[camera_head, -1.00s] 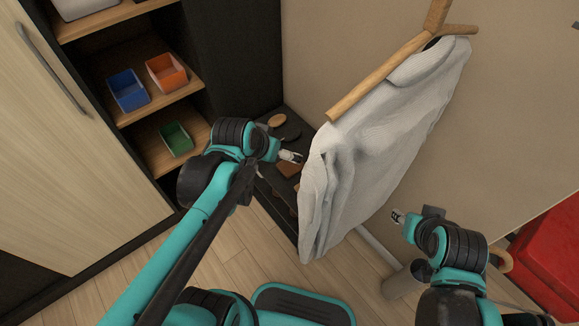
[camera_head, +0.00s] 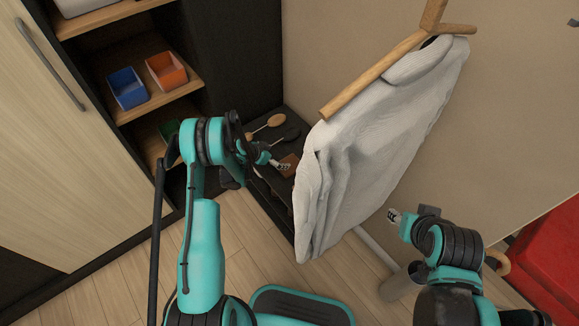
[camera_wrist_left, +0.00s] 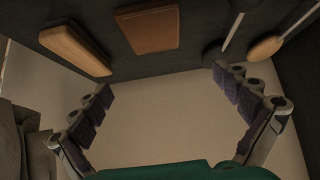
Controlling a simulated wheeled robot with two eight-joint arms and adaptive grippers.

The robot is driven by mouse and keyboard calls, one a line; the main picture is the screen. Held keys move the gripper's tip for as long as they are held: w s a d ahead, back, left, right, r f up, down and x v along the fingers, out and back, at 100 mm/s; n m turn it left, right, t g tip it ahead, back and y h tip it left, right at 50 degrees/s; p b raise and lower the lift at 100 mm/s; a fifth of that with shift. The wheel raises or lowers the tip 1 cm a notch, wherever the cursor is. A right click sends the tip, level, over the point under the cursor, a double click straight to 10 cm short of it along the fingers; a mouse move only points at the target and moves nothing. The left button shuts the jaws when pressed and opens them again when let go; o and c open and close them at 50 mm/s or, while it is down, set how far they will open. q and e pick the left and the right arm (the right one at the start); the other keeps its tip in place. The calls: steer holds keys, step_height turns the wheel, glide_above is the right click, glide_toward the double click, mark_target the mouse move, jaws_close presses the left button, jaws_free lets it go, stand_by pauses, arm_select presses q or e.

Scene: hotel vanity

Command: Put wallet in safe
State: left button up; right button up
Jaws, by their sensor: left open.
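A flat brown square that looks like the wallet (camera_wrist_left: 148,28) lies on a dark surface at the top of the left wrist view. In the head view the wallet (camera_head: 289,162) shows partly behind my left gripper (camera_head: 279,166). In the left wrist view the fingers of my left gripper (camera_wrist_left: 166,100) are spread wide with nothing between them, and the wallet lies beyond their tips. My right gripper (camera_head: 394,215) is at the lower right of the head view, away from the wallet; its jaws are too small to read. I cannot make out a safe.
A tan brush-like block (camera_wrist_left: 75,50) and long-handled round-headed items lie near the wallet. A grey garment (camera_head: 375,140) hangs just right of my left gripper. Shelves at left hold a blue bin (camera_head: 127,90) and an orange bin (camera_head: 166,71). Some wooden floor is clear.

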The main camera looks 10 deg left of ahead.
arm_select(q)
steer(key=f, duration=0.3)
steer(key=shift+s+f, duration=0.2)
steer(key=shift+f, duration=0.05)
steer(key=b+x, duration=0.1)
steer(key=x, duration=0.1)
steer(key=shift+d+f, duration=0.15)
steer(key=shift+f, duration=0.3)
steer(key=b+x, duration=0.2)
steer(key=x, duration=0.3)
steer(key=shift+d+b, duration=0.1)
steer(key=shift+b, duration=0.3)
steer(key=shift+w+r, duration=0.1)
steer(key=shift+r, duration=0.05)
steer(key=c, duration=1.3)
steer(key=shift+d+r, duration=0.1)
